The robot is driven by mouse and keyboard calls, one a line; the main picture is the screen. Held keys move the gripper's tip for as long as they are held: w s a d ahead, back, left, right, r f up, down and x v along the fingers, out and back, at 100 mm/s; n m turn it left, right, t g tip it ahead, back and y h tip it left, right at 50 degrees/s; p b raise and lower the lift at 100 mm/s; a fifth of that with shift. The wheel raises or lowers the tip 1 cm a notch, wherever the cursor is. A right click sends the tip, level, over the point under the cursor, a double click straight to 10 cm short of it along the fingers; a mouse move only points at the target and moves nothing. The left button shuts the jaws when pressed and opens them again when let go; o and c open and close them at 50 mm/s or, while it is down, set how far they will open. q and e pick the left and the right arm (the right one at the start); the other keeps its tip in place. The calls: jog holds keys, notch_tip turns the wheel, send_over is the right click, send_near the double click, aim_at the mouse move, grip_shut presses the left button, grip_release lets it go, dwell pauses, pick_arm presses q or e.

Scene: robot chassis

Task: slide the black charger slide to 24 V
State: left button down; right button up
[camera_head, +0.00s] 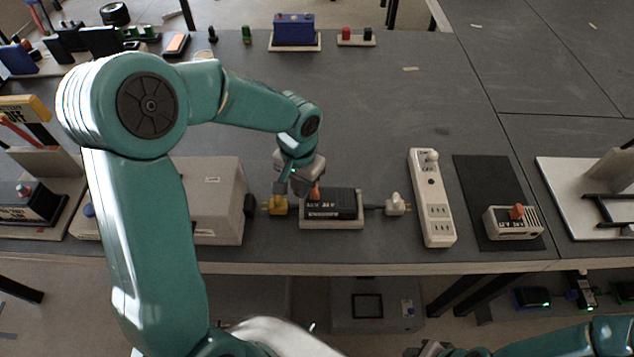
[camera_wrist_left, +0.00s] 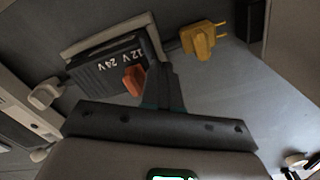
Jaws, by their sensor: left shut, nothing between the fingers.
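The black charger (camera_head: 345,203) lies on a pale base near the table's front edge. It also shows in the left wrist view (camera_wrist_left: 92,75), with 12 V and 24 V labels. Its orange slide knob (camera_head: 316,191) stands up from the top; in the wrist view the knob (camera_wrist_left: 134,80) is below the right-hand label, toward the yellow plug. My left gripper (camera_head: 297,190) is shut and empty, just left of the knob in the head view. Its fingers (camera_wrist_left: 167,85) are right beside the knob in the wrist view; contact is unclear. My right gripper (camera_head: 432,348) is partly visible at the bottom edge.
A yellow plug (camera_head: 277,206) and a grey box (camera_head: 215,195) lie left of the charger. A white plug (camera_head: 397,204), a power strip (camera_head: 431,197) and a small white charger (camera_head: 513,222) on a black mat lie right. The table behind is mostly clear.

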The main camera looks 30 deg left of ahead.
pick_arm(q)
notch_tip(320, 180, up, 6)
jog(key=p, duration=0.3)
jog(key=shift+f, duration=0.1)
jog(key=shift+w, duration=0.1)
dwell(0.4)
